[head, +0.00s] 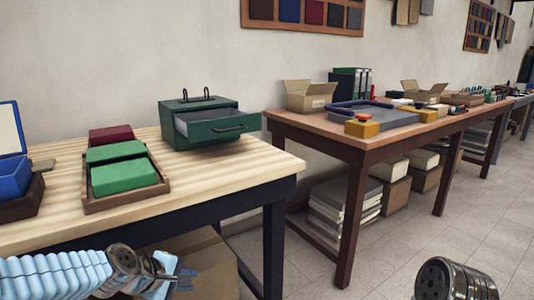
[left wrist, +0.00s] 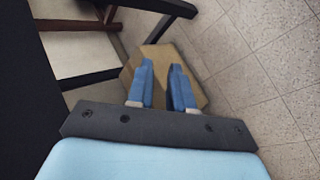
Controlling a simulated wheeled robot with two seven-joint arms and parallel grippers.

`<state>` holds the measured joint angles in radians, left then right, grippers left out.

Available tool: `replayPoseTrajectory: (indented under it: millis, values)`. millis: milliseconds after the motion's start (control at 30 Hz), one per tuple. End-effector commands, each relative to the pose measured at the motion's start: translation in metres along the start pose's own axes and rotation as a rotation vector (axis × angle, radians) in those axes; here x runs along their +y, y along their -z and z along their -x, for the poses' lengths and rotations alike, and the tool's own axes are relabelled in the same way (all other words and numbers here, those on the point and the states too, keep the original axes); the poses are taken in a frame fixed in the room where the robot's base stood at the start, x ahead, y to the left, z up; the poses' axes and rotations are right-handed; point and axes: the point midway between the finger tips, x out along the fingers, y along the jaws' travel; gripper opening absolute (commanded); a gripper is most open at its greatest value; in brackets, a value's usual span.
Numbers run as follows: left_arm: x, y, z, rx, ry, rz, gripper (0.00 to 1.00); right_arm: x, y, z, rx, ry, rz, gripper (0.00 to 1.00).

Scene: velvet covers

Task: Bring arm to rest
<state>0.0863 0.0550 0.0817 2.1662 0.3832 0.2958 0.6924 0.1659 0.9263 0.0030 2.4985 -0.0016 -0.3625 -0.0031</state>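My left arm comes in at the lower left of the head view, below the front edge of the light wooden table (head: 230,180). Its gripper (head: 186,279) points right, in front of a cardboard box under the table. In the left wrist view the two blue fingers of the left gripper (left wrist: 163,88) stand apart with nothing between them. The cardboard box (left wrist: 158,60) lies beyond them on the floor. Part of my right arm shows at the lower right of the head view; its gripper is out of view.
On the table stand a green drawer box (head: 208,125) with its drawer partly open, a wooden tray (head: 125,196) with green blocks and a dark red block (head: 111,134). A second table (head: 345,138) stands to the right. The tiled floor (head: 400,260) between is clear.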

Motion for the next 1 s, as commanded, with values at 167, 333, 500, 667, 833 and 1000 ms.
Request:
replayPoseTrajectory:
  millis: [167,333,500,667,833,1000]
  values:
    - [-0.126,-0.017,-0.097,-0.067,0.248,-0.291,0.21,-0.007,-0.002,0.011,-0.005,0.004,0.004,0.43]
    - [-0.247,-0.062,-0.139,-0.225,0.393,-0.592,0.21,-0.012,-0.003,0.018,-0.009,0.007,0.007,0.43]
    - [-0.322,-0.105,-0.143,-0.373,0.431,-0.79,0.21,-0.015,-0.004,0.022,-0.011,0.01,0.009,0.43]
    - [-0.345,-0.121,-0.141,-0.427,0.43,-0.857,0.21,-0.016,-0.004,0.023,-0.012,0.01,0.01,0.43]
    - [-0.346,-0.121,-0.141,-0.428,0.429,-0.862,0.21,-0.016,-0.004,0.022,-0.012,0.01,0.01,0.43]
    - [-0.346,-0.121,-0.141,-0.427,0.429,-0.861,0.21,-0.016,-0.004,0.022,-0.012,0.01,0.01,0.43]
